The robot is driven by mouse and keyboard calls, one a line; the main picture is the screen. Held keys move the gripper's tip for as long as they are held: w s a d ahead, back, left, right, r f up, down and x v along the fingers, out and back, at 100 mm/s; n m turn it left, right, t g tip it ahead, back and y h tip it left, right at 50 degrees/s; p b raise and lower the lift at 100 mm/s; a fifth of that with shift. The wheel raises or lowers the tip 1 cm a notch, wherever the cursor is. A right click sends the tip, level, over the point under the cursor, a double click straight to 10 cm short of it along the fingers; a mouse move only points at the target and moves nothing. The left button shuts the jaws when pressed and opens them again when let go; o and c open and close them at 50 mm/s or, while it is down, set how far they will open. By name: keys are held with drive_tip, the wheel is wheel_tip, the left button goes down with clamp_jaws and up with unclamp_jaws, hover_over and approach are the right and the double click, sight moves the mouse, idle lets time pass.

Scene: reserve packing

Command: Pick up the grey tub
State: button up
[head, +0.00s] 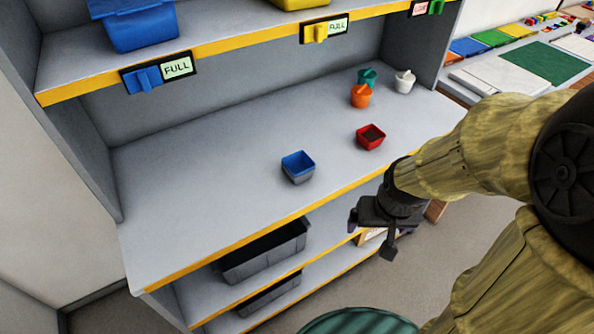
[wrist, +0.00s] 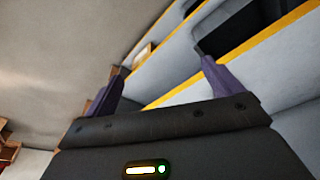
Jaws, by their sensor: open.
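The grey tub (head: 299,178) is small and stands on the middle shelf board near its front edge. A blue tub (head: 298,161) sits nested in it or on top of it, so only the lower grey part shows. My gripper (head: 371,238) is in front of the shelf, to the right of the grey tub and low, apart from it. In the wrist view my gripper (wrist: 160,68) has its two fingers spread with nothing between them. The grey tub does not show in the wrist view.
A red tub (head: 370,137) with dark contents, an orange container (head: 361,96), a teal one (head: 367,77) and a white one (head: 404,82) stand farther right. The shelf board (head: 190,195) is bare on the left. A dark bin (head: 265,250) is below.

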drive_tip(key=shift+o, duration=0.5)
drive_tip(key=w+a+f+n+t+y+b, duration=0.3)
drive_tip(key=w+a+f+n+t, duration=0.15)
drive_tip(key=w+f, duration=0.4)
drive_tip(key=w+a+r+n+t+y+b, duration=0.1)
drive_tip(key=w+a+r+n+t+y, duration=0.1)
drive_tip(key=w+a+r+t+y, duration=0.2)
drive_tip(key=shift+w+r+y, duration=0.3)
drive_tip(key=shift+w+r, duration=0.05)
drive_tip(key=shift+w, duration=0.4)
drive_tip(key=shift+a, duration=0.1)
hover_over(307, 186)
wheel_tip(307, 186, down, 5)
drive_tip(key=shift+w+r+p, duration=0.1)
drive_tip(key=shift+p, duration=0.3)
